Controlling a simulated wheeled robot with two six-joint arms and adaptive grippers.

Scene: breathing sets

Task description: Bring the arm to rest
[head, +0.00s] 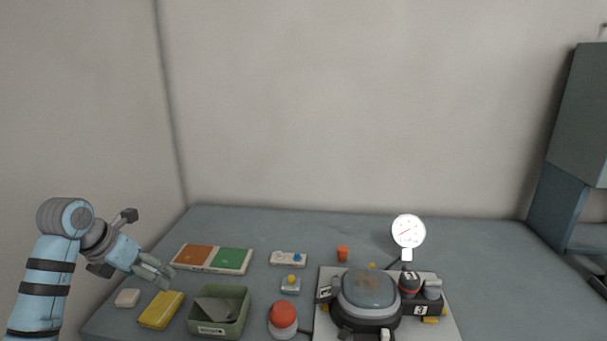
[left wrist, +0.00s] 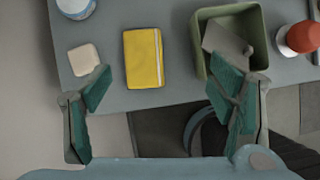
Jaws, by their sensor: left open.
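My left arm comes in from the left in the head view, and its gripper (head: 157,273) hangs above the table's left front part. In the left wrist view the left gripper (left wrist: 162,95) has its two fingers wide apart, with nothing between them touching either finger. A yellow book-like block (left wrist: 144,58) lies on the table beyond the fingertips, and it also shows in the head view (head: 161,310). My right gripper does not show in either view.
A white block (head: 127,298), a green bin (head: 233,291) with a grey piece inside, and a red button (head: 283,315) stand near the front edge. An orange and green board (head: 232,261) lies behind. A round device with a gauge (head: 408,231) stands right.

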